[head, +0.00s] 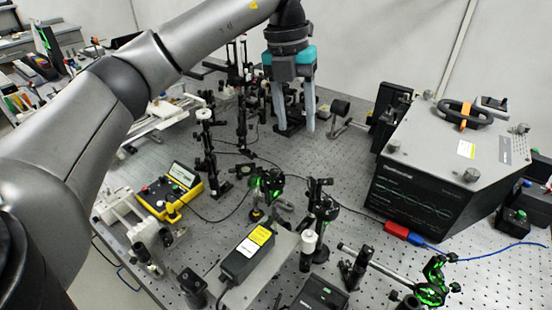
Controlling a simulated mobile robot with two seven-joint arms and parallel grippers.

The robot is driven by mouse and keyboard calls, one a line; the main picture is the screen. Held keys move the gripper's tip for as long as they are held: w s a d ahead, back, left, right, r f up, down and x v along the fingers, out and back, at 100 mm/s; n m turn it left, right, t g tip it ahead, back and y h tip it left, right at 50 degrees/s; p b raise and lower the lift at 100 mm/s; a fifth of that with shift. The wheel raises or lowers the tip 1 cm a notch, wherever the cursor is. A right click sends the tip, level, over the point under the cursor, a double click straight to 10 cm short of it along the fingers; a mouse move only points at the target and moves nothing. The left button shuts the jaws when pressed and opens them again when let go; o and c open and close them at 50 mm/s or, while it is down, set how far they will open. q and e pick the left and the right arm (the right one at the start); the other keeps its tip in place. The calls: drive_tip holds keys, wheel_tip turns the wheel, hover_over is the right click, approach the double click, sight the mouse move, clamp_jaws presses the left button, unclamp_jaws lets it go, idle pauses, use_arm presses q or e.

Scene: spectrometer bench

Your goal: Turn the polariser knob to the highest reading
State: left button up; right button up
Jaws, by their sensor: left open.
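My left gripper (295,128) hangs from the top of the head view, over the back part of the bench. Its two grey fingers point down and are apart. I cannot tell whether anything stands between them; dark posts show behind. I cannot single out the polariser knob among the black optic mounts. One mount (269,184) near the middle glows green, and another (433,283) glows green at the lower right. A yellow meter (169,192) with dark buttons stands at the left; its reading is too small to make out. My right gripper is out of view.
A large dark spectrometer box (428,198) with green curves stands at the right. A black supply box (247,254) with a yellow label lies in front. Several tall posts (207,150) crowd the left-middle. Bare perforated bench (345,180) shows between the middle mounts and the box.

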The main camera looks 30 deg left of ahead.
use_arm(q)
drive_tip(key=r+n+y, duration=0.1)
drive_tip(key=r, duration=0.1)
hover_over(274, 171)
drive_tip(key=shift+y, duration=0.3)
wheel_tip(274, 171, down, 15)
drive_tip(key=shift+f+b, duration=0.15)
drive_tip(key=shift+b, duration=0.15)
clamp_jaws()
